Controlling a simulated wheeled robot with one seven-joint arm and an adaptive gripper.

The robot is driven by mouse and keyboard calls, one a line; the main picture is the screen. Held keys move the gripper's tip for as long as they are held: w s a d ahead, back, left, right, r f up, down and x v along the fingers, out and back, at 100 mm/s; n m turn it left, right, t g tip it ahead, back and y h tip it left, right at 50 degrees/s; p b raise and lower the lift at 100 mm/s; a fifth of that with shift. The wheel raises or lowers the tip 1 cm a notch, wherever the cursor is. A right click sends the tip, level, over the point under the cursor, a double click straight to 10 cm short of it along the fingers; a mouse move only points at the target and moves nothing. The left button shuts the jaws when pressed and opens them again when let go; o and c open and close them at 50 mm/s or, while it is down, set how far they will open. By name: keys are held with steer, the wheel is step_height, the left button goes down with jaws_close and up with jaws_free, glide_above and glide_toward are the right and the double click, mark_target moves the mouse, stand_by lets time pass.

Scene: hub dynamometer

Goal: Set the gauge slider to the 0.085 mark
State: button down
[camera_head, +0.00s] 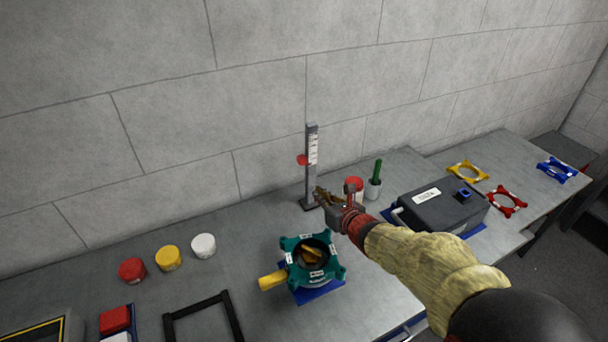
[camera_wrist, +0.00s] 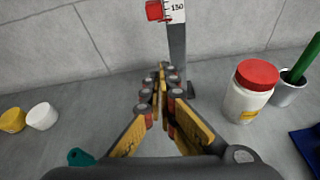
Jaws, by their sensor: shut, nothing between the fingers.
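The gauge is a grey upright post (camera_head: 311,180) with a white marked scale, standing on a flat base near the wall. Its red slider (camera_head: 302,160) sticks out on the post's left side, around the middle of its height. In the wrist view the slider (camera_wrist: 155,10) is at the top edge, left of a scale label reading 130. The 0.085 mark cannot be read in either view. My gripper (camera_head: 319,191) is shut and empty. In the wrist view its fingertips (camera_wrist: 163,76) point at the lower post, below the slider. I cannot tell whether they touch the post.
A white jar with a red lid (camera_wrist: 251,90) and a cup with a green handle (camera_head: 375,180) stand right of the gauge. A teal ringed fixture (camera_head: 290,245) is in front. A dark case (camera_head: 440,205) lies right. Bare tabletop lies left of the gauge.

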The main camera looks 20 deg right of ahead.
mark_target(302, 160)
steer(key=w+a+f+n+b, duration=0.1)
steer(key=w+a+f+b, duration=0.15)
steer(key=w, duration=0.65)
steer(key=r, duration=0.3)
steer(key=shift+w+d+r, duration=0.2)
steer(key=shift+r, duration=0.05)
step_height(302, 160, up, 9)
steer(key=p, duration=0.2)
steer(key=shift+f, duration=0.15)
